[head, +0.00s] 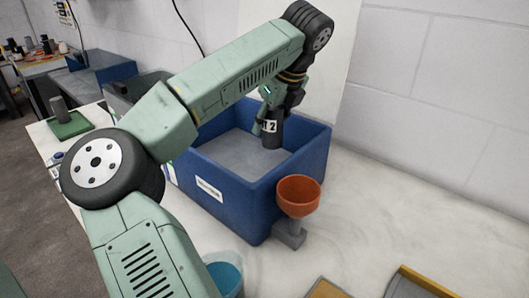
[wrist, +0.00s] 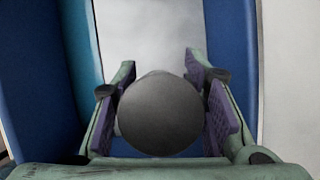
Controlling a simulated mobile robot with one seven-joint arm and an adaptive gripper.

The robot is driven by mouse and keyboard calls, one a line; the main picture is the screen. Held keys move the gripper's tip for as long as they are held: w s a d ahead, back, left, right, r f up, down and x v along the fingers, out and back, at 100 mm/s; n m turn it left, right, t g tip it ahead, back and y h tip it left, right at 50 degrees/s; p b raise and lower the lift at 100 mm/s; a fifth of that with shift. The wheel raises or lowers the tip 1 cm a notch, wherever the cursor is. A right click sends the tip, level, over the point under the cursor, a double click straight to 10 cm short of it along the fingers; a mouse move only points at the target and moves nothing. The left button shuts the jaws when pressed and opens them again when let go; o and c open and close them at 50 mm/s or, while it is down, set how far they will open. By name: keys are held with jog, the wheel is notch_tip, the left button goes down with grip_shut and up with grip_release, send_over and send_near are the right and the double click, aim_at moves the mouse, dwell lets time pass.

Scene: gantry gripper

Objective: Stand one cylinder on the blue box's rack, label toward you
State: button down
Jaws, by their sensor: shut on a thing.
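The blue box (head: 293,187) stands on the pale table in the middle of the head view, with a flat grey surface (head: 228,158) inside; I cannot make out rack details. My gripper (head: 268,115) is over the box's right part, shut on a dark cylinder (head: 273,138). In the wrist view the cylinder's round dark end (wrist: 160,115) is between the purple finger pads of my gripper (wrist: 163,110). Whether its lower end touches the grey surface is unclear.
An orange funnel (head: 299,196) on a grey stand is close to the box's front right corner. A bucket with blue contents (head: 226,279) is at the front. Another dark cylinder (head: 59,109) stands on a green tray (head: 71,127) at left. The right tabletop is mostly clear.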

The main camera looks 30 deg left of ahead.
aim_at(280, 120)
jog(key=shift+f+p, duration=0.65)
jog(key=shift+f, duration=2.8)
jog(key=shift+f, duration=0.15)
jog(key=c, duration=1)
grip_release()
jog(key=shift+o, duration=0.2)
jog(key=b+v, duration=0.2)
jog(key=v, duration=1)
